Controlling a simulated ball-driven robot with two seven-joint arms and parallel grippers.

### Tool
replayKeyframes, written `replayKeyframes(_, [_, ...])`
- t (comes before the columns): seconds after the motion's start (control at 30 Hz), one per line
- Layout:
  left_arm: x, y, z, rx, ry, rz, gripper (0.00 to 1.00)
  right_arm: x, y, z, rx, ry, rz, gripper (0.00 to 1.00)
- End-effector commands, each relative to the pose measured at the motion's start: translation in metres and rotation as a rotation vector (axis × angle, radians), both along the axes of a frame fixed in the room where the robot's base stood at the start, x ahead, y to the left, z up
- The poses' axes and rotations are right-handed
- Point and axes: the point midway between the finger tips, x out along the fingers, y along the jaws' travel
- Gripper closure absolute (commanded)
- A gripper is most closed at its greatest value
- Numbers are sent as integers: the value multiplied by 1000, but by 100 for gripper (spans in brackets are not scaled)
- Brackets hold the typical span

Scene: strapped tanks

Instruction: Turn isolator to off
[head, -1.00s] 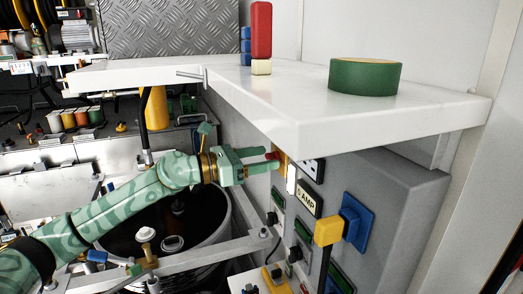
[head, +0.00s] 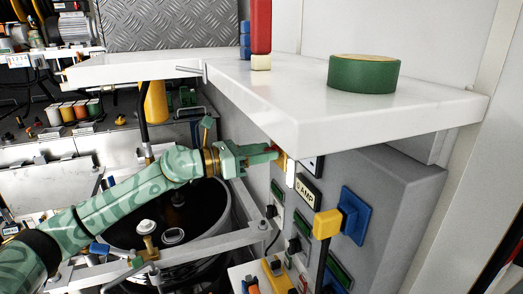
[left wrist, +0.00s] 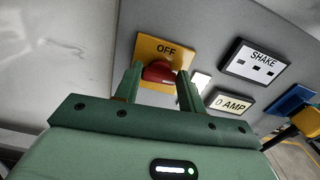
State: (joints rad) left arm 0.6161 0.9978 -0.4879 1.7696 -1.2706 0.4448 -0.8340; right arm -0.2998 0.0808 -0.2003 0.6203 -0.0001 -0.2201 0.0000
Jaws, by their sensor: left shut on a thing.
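The isolator is a yellow plate (left wrist: 163,52) marked OFF with a red knob (left wrist: 160,72) on a grey panel. In the head view, the plate (head: 281,161) is mostly hidden behind my left gripper, under the white shelf. My left gripper (head: 262,154) reaches the knob from the left. In the left wrist view, its two fingers (left wrist: 158,80) stand on either side of the red knob, shut on it. The lower part of the knob and which way it points are hard to make out. My right gripper is not in view.
The white shelf (head: 330,122) overhangs close above my gripper, carrying a green tape roll (head: 363,76) and a red block (head: 261,28).

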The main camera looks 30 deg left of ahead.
Motion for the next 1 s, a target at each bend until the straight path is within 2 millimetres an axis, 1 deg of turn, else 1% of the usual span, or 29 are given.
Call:
replayKeyframes(0.03, [0,0,2,-21,19,1,83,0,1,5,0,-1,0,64])
replayKeyframes(0.33, [1,2,4,-208,187,2,83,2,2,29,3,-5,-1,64])
replayKeyframes(1.0, [3,3,2,-685,611,2,83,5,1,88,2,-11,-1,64])
